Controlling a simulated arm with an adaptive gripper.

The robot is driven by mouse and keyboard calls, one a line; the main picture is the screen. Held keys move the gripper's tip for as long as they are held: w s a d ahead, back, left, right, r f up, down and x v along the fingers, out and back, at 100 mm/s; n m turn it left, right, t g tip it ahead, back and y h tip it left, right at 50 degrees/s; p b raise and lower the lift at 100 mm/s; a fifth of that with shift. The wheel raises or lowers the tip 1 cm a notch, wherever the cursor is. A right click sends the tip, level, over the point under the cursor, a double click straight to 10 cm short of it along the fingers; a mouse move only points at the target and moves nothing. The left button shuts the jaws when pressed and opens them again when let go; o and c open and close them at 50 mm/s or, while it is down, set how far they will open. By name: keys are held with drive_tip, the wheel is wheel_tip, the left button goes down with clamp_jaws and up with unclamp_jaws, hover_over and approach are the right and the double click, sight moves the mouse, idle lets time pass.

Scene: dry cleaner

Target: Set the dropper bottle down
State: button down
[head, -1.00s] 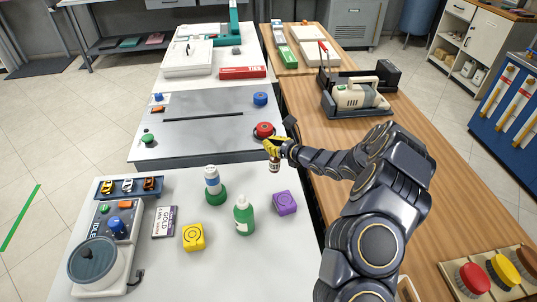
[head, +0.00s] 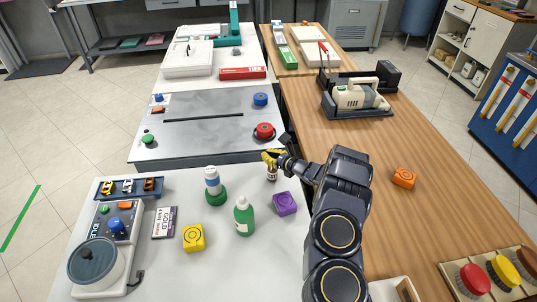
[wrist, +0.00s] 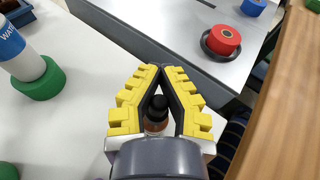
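The dropper bottle (head: 271,174) is small and brown with a pale label, upright below my gripper at the far right part of the white table (head: 135,212). In the wrist view its black top and brown body (wrist: 156,124) show between the fingers. My gripper (head: 272,156) has yellow padded fingers closed in around the bottle; in the wrist view the fingers (wrist: 160,85) lean together toward their tips. I cannot tell whether the bottle's base touches the table.
A purple block (head: 285,203), a green bottle (head: 243,218) and a water bottle on a green base (head: 213,185) stand nearby. A red knob (head: 264,131) sits on the grey plate behind. An orange block (head: 403,177) lies on the wooden counter (head: 425,215).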

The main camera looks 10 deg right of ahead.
drive_tip(key=c, duration=1.7)
unclamp_jaws()
drive_tip(key=o, duration=0.5)
drive_tip(key=shift+o, duration=0.2)
